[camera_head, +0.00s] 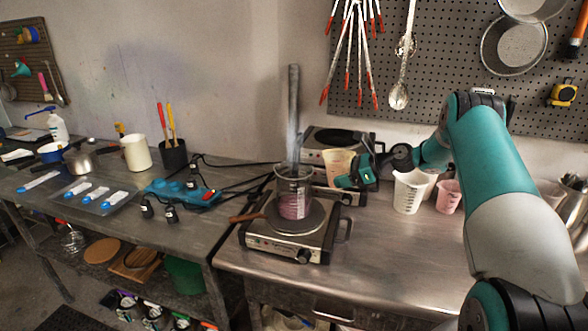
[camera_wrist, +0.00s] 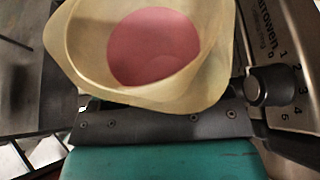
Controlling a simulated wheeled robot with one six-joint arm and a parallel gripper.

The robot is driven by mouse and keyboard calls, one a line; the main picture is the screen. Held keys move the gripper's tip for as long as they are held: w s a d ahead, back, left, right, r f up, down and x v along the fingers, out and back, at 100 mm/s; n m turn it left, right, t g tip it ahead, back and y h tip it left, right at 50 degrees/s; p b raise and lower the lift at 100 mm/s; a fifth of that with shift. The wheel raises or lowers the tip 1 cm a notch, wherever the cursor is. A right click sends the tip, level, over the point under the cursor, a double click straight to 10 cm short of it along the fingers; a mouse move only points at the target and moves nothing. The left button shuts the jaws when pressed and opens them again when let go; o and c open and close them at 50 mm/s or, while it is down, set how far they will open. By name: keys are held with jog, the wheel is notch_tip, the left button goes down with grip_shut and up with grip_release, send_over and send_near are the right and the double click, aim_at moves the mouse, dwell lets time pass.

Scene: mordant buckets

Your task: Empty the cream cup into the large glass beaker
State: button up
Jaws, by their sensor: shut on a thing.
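The cream cup (camera_head: 338,161) is held in my gripper (camera_head: 352,178), just right of the large glass beaker and above the hotplates. It looks close to upright. In the wrist view the cup (camera_wrist: 72,42) fills the upper part and holds pink liquid (camera_wrist: 153,47). My gripper is shut on the cup; its dark jaw and teal body show below the cup there. The large glass beaker (camera_head: 293,184) stands upright on the front hotplate (camera_head: 287,243), with pink contents low inside. The cup and beaker look apart, though their depth gap is hard to tell.
A tall grey rod (camera_head: 293,105) rises from the beaker. A second hotplate (camera_head: 337,137) stands behind. A white cup (camera_head: 410,190) and a pink cup (camera_head: 449,196) stand to the right. The steel bench (camera_head: 400,260) is clear in front.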

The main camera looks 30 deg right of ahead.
aim_at(337, 163)
jog(key=shift+w+a+r+n+g+h+b, duration=0.15)
jog(key=shift+a+r+n+g+h+b, duration=0.1)
jog(key=shift+a+r+h+b, duration=0.3)
jog(key=shift+w+a+r+n+g+h+b, duration=0.1)
jog(key=shift+a+r+n+g+h+b, duration=0.2)
jog(key=shift+h, duration=0.45)
jog(key=shift+w+a+r+g+h+b, duration=0.15)
jog(key=shift+r+h+b, duration=0.15)
jog(key=shift+r, duration=0.3)
jog(key=shift+s+a+r+g+h+b, duration=0.15)
jog(key=shift+r+h, duration=0.15)
jog(key=shift+r, duration=0.25)
jog(key=shift+w+r, duration=0.1)
jog(key=shift+r, duration=0.1)
jog(key=shift+w+a+r+n+h+b, duration=0.15)
jog(key=shift+a+r+n+h+b, duration=0.35)
jog(key=shift+b, duration=0.8)
jog(key=shift+a+r+g+h+b, duration=0.25)
jog(key=shift+r+g+h+b, duration=0.35)
jog(key=shift+h+b, duration=0.65)
jog(key=shift+r+n+h+b, duration=0.35)
jog(key=shift+r+h+b, duration=0.3)
jog(key=shift+b, duration=0.3)
jog(key=shift+a+f+g+h+b, duration=0.1)
jog(key=shift+g+h+b, duration=0.25)
jog(key=shift+h+b, duration=0.45)
jog(key=shift+w+a+r+n+h, duration=0.1)
jog(key=shift+r+n+h, duration=0.2)
jog(key=shift+r+h, duration=0.1)
dwell(0.7)
